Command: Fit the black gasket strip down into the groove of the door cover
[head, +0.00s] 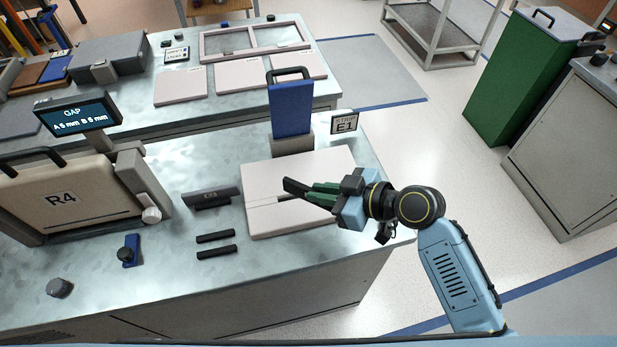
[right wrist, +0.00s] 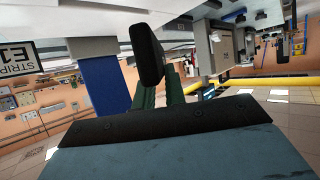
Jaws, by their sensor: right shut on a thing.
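The pale door cover (head: 258,224) lies flat near the bench's right end, with a groove line across its middle. My right gripper (head: 314,193) comes in from the right over the cover, its green fingers shut on the black gasket strip (head: 294,187). The strip sticks out past the fingertips to the left, tilted. In the right wrist view the strip (right wrist: 147,55) shows end-on as a dark block at the green fingers (right wrist: 160,92). The strip appears above the cover; whether it touches the groove I cannot tell. The fingers hide part of the groove. My left gripper is not in view.
Two loose black bars (head: 216,252) and a dark grey block (head: 211,197) lie left of the cover. A blue handled block (head: 290,108) on a grey stand and an E1 sign (head: 345,122) stand behind it. The R4 case (head: 62,199) and gap display (head: 78,115) are at left.

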